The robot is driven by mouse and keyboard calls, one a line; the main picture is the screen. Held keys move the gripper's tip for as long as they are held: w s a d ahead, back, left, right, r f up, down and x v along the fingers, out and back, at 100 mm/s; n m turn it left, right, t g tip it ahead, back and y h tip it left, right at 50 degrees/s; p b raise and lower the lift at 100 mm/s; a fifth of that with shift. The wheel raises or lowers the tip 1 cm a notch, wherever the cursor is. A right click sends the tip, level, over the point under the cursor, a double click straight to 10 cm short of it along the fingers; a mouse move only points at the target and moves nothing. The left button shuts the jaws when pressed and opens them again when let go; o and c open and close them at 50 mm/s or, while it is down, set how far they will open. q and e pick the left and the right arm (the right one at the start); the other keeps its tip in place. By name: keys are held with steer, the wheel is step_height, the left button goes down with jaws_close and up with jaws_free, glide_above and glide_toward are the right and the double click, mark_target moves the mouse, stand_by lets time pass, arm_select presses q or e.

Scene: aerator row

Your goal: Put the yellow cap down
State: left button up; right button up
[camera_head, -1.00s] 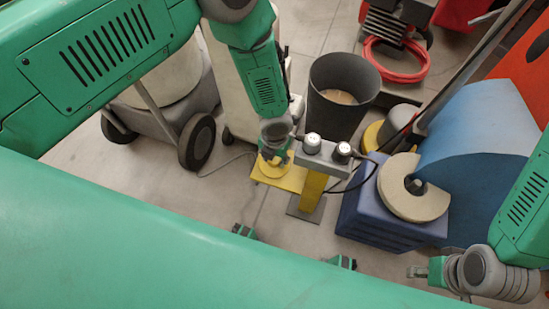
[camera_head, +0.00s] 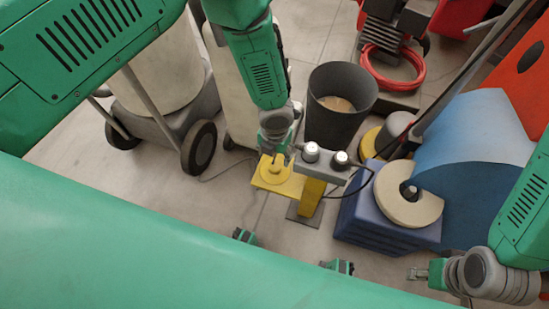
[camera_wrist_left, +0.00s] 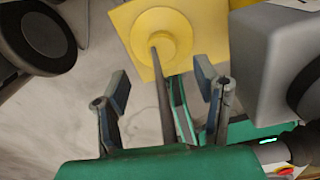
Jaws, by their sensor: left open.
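The yellow cap (camera_head: 273,172) is round and rests on a flat yellow plate (camera_head: 294,184) on a stand. In the left wrist view the cap (camera_wrist_left: 166,27) lies flat on the plate (camera_wrist_left: 208,45), beyond the fingertips. My left gripper (camera_head: 281,148) is just above the cap in the head view. In the left wrist view its fingers (camera_wrist_left: 162,80) stand wide apart with the cap not between them. A thin dark rod reaches from the gripper towards the cap's middle; I cannot tell if it touches. My right gripper (camera_head: 418,273) is at the lower right, far from the cap.
A grey box with two knobs (camera_head: 322,162) stands close right of the plate. A dark bin (camera_head: 340,118) is behind it. A blue block (camera_head: 385,222) with a beige disc (camera_head: 408,205) is to the right. A wheeled machine (camera_head: 190,140) stands left.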

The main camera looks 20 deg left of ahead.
mark_target(274, 166)
arm_select(q)
step_height(274, 166, up, 5)
steer(key=shift+r+p, duration=0.2)
steer(key=shift+p, duration=0.65)
steer(key=s+a+r+m, duration=0.1)
steer(key=s+a+m, duration=0.7)
steer(key=m, duration=0.9)
steer(key=s+a+r+m, duration=0.2)
steer(key=s+a+m, duration=0.6)
steer(key=s+m, duration=0.6)
steer(key=m, duration=0.3)
steer(key=shift+m+t, duration=0.3)
steer(key=shift+m, duration=0.1)
steer(key=shift+r, duration=0.1)
